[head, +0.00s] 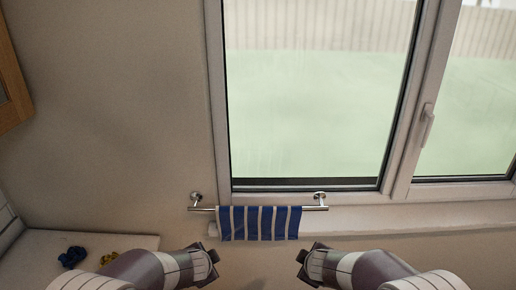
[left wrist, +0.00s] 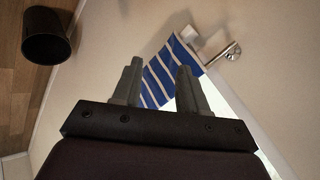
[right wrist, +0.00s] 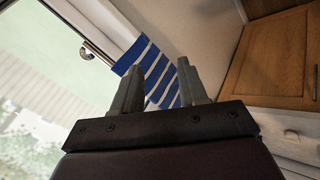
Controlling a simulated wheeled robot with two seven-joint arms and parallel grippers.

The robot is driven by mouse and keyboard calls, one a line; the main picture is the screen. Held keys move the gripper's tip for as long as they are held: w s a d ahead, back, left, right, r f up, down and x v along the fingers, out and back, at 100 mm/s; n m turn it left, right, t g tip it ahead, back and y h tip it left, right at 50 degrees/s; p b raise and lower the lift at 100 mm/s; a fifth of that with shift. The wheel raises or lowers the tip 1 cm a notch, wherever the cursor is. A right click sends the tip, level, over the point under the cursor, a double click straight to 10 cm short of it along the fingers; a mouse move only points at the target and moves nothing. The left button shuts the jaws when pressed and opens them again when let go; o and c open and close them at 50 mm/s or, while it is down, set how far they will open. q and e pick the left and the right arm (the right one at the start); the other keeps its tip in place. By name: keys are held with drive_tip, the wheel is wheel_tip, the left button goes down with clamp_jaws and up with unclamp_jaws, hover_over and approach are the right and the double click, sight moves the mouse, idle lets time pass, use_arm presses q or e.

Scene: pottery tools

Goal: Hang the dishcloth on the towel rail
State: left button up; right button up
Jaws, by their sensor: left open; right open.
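The dishcloth (head: 259,222), blue with white stripes, hangs over the chrome towel rail (head: 315,208) on the wall below the window. It also shows in the left wrist view (left wrist: 165,72) and in the right wrist view (right wrist: 157,72). A bit of the rail shows in the left wrist view (left wrist: 222,53). My left gripper (head: 214,255) is open, below and left of the cloth, apart from it. My right gripper (head: 302,255) is open, below and right of the cloth. Both wrist views show empty space between the fingers, with the cloth beyond.
A window (head: 310,100) with a handle is above the rail. A black bin (left wrist: 46,36) stands on the wooden floor. A wooden cabinet (right wrist: 275,60) is on the right wrist view's right.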

use_arm(q)
drive_tip(key=s+a+f+n+g+b, duration=0.1)
drive_tip(key=s+f+n+g+b, duration=0.1)
drive_tip(key=s, duration=0.4)
drive_tip(key=s+a+f+n+g+b, duration=0.2)
drive_tip(key=s+n+b, duration=0.2)
drive_tip(key=s, duration=0.3)
drive_tip(key=s+a+f+n+g+b, duration=0.1)
drive_tip(key=s+n+g+b, duration=0.1)
drive_tip(key=s+n, duration=0.3)
drive_tip(key=shift+s+a+f+n+g+b, duration=0.35)
drive_tip(key=shift+s+b, duration=0.45)
drive_tip(key=shift+s, duration=0.4)
use_arm(e)
drive_tip(key=s+d+f+m+g, duration=0.1)
drive_tip(key=s+f+m+g, duration=0.1)
drive_tip(key=s+m, duration=0.2)
drive_tip(key=s+d+f+m+g, duration=0.2)
drive_tip(key=s+m, duration=0.1)
drive_tip(key=s, duration=0.6)
drive_tip(key=s+d+f+m+g, duration=0.1)
drive_tip(key=s+m+g, duration=0.1)
drive_tip(key=s+m, duration=0.2)
drive_tip(key=s, duration=0.3)
drive_tip(key=shift+s+d+f+m+g, duration=0.2)
drive_tip(key=shift+d+f+m+g, duration=0.1)
drive_tip(key=shift+f, duration=0.1)
